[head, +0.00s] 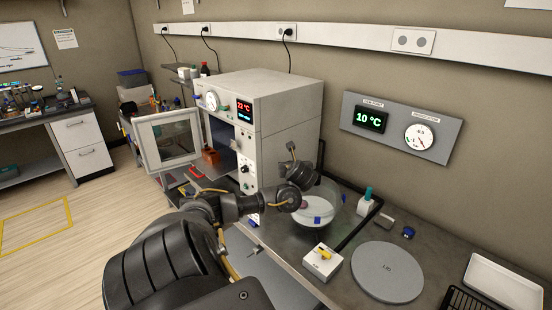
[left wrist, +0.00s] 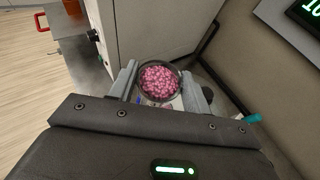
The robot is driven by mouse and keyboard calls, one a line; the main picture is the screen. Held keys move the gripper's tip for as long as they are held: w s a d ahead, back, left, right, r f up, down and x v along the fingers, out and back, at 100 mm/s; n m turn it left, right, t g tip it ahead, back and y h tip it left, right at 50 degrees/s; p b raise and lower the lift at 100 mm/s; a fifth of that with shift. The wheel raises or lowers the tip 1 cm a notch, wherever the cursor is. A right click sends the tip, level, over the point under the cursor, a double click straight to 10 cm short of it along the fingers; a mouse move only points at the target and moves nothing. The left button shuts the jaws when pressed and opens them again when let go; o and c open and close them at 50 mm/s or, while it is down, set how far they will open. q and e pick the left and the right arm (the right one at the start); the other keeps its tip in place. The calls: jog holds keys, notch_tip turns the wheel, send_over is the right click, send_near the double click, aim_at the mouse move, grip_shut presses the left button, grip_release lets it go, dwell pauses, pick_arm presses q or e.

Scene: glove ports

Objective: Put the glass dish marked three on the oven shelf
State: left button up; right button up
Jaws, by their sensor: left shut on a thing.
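My left gripper (head: 302,184) is at the bench, above and partly in front of a clear glass bowl (head: 322,218) with a white plate inside. In the left wrist view its two fingers stand on either side of a round dish of pink beads (left wrist: 160,80), and it is shut on that dish. No number is readable on the dish, and the arm hides it in the head view. The white oven (head: 275,107) stands left of the bowl with its door (head: 168,138) swung open. The oven shelf is mostly hidden. My right gripper is not in view.
A white tray (head: 503,282) and black rack are at the right. A teal-capped bottle (head: 366,201) stands behind the bowl. An orange block (head: 211,157) is near the oven opening.

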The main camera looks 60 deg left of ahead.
pick_arm(q)
jog(key=w+d+r+m+t+h, duration=0.1)
jog(key=w+d+m+t+h, duration=0.25)
jog(key=d, duration=1.15)
jog(key=w+d+m+t+h, duration=0.2)
jog(key=w+d+m+t, duration=0.15)
jog(key=d, duration=1.15)
jog(key=s+d+r+m+h+b, duration=0.1)
jog(key=d+m+h+b, duration=0.1)
jog(key=d, duration=0.4)
jog(key=s+d+r+m+h+b, duration=0.1)
jog(key=d+m+h+b, duration=0.1)
jog(key=d+b, duration=0.2)
jog(key=d+r+m+t+h+b, duration=0.1)
jog(key=d+m+h+b, duration=0.1)
jog(key=d, duration=0.7)
jog(key=shift+s+r+h+b, duration=0.3)
jog(key=shift+s+h+b, duration=0.05)
jog(key=shift+s+b, duration=0.05)
